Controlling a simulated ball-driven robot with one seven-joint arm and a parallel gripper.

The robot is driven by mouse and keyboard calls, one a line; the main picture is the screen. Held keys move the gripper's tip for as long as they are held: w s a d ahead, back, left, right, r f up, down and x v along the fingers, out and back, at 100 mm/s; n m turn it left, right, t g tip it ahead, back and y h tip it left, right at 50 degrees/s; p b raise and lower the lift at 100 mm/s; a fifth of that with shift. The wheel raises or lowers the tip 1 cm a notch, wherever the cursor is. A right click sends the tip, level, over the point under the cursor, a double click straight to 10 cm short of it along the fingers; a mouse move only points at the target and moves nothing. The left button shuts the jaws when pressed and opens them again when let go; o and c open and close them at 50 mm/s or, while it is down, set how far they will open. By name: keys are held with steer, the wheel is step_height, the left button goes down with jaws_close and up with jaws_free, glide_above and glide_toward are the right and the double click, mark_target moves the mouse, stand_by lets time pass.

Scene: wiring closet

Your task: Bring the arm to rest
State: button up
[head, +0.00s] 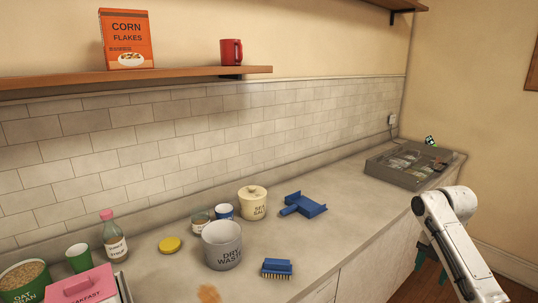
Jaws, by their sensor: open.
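My arm (455,245) shows at the right edge of the head view as white links with dark joints. It is bent at a rounded white elbow in front of the counter's right end.
The counter (345,205) holds a grey dry waste tub (222,255), blue brush (277,267), blue dustpan (305,205), sea salt jar (253,200), glass bottle (113,240) and grey tray (390,172). A shelf (180,76) holds a corn flakes box (127,48) and red mug (231,52).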

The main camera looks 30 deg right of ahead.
steer(key=w+a+f+m+t+y+b, duration=0.1)
steer(key=w+a+f+m, duration=0.2)
steer(key=a, duration=0.6)
steer(key=w+a+f+m, duration=0.2)
steer(key=a+f, duration=0.3)
steer(key=a, duration=0.4)
steer(key=w+a+f+m+t+y+b, duration=0.1)
steer(key=w+a+f+m, duration=0.15)
steer(key=a+f, duration=0.45)
steer(key=s+a+f+m+b, duration=0.1)
steer(key=s+a+f+m, duration=0.15)
steer(key=s+a, duration=0.35)
steer(key=s+a+f+m, duration=0.1)
steer(key=s+a+m, duration=0.3)
steer(key=a, duration=0.5)
steer(key=s+m+g+h, duration=0.1)
steer(key=s+m, duration=0.4)
steer(key=s, duration=0.6)
steer(key=shift+f+h+b, duration=0.25)
steer(key=shift+h+b, duration=0.2)
steer(key=shift+h, duration=0.05)
